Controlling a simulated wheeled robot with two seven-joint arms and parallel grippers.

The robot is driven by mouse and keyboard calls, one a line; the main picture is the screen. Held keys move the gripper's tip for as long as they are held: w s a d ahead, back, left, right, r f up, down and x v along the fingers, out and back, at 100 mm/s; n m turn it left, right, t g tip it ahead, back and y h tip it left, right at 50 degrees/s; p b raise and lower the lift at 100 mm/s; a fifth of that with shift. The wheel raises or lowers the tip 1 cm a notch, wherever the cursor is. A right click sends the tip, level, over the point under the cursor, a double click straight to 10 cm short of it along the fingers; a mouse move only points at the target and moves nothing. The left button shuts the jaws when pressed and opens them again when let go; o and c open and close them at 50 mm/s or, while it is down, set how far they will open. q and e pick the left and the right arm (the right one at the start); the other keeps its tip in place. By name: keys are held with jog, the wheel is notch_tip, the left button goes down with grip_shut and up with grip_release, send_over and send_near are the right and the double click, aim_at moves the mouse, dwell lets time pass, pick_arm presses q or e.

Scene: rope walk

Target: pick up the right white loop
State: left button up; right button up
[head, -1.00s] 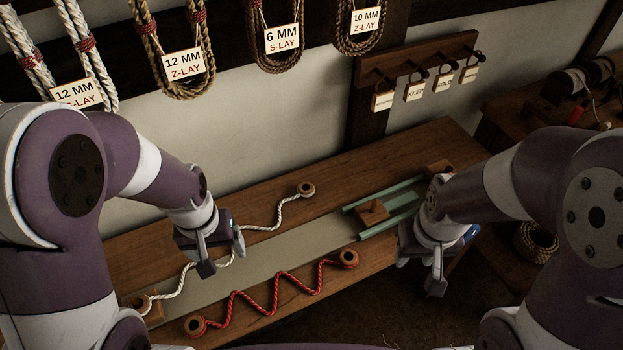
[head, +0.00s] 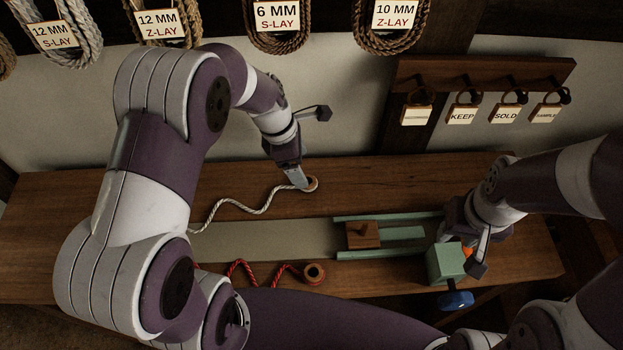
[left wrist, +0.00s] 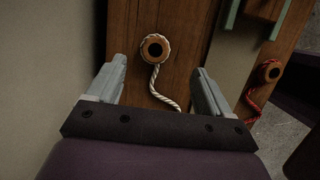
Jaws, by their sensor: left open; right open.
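The right white loop (head: 311,184) is the end of the white rope (head: 236,203), at the right end of its wavy run on the bench. In the left wrist view the loop (left wrist: 167,50) lies around a round wooden piece (left wrist: 154,46) with a dark hole. My left gripper (head: 299,181) is just above and beside it, partly hiding it. In the left wrist view my left gripper's (left wrist: 160,75) jaws are apart and empty, one either side of the rope, short of the loop. My right gripper (head: 480,255) is open, near the green block (head: 445,262).
A red rope (head: 250,270) runs to another wooden piece (head: 314,274) at the bench's front, partly hidden by my left arm. Green rails (head: 385,219) with a wooden slider (head: 362,235) lie to the right. Tags (head: 461,115) hang from a wall rack.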

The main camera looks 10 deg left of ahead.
pick_arm(q)
jog(key=x, duration=0.7)
jog(key=shift+w+a+f, duration=0.3)
jog(key=c, duration=1.1)
